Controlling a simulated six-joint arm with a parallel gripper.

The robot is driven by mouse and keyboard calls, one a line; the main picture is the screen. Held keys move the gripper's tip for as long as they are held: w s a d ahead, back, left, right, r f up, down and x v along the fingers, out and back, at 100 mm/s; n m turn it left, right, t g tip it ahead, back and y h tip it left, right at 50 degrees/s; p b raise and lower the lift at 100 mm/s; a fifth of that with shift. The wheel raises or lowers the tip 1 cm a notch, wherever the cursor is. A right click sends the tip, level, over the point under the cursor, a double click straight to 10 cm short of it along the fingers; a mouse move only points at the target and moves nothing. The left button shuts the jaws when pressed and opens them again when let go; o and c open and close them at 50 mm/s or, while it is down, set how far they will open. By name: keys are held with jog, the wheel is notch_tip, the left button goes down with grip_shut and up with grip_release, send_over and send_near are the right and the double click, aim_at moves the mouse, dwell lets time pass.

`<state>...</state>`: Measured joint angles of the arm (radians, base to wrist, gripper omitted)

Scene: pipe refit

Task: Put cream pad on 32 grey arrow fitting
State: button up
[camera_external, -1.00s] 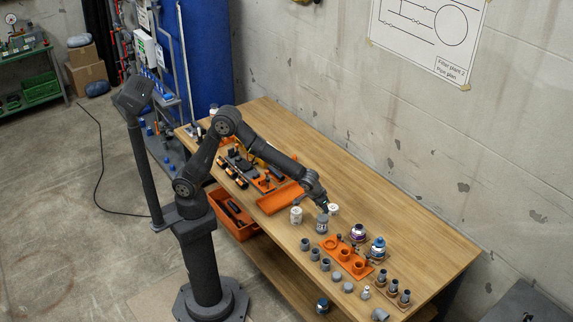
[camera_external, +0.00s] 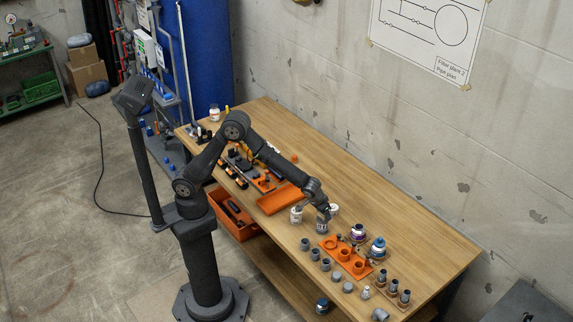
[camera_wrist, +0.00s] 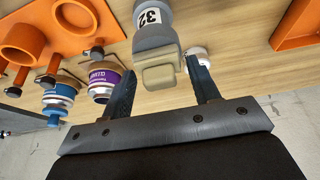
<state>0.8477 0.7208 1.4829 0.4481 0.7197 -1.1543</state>
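The grey fitting (camera_wrist: 155,38) marked 32 shows at the top middle of the wrist view. In the external view the fitting (camera_external: 322,226) stands on the bench below my gripper (camera_external: 323,208). The cream pad (camera_wrist: 160,76) is at the end of the fitting nearest me and appears to touch it. My gripper (camera_wrist: 160,68) is open, with one finger on each side of the pad and a visible gap to each. The arrow on the fitting cannot be made out, and the pad is too small to tell in the external view.
An orange holder (camera_external: 345,258) with cups, a purple-banded jar (camera_external: 358,232) and a blue jar (camera_external: 378,247) are to the right. An orange tray (camera_external: 277,199) lies left. The bench toward the wall is clear.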

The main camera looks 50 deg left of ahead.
jog(key=shift+o, duration=0.7)
jog(key=shift+r, duration=0.1)
jog(key=shift+r, duration=0.25)
jog(key=v, duration=1.1)
jog(key=shift+s+r, duration=0.3)
jog(key=shift+f, duration=0.15)
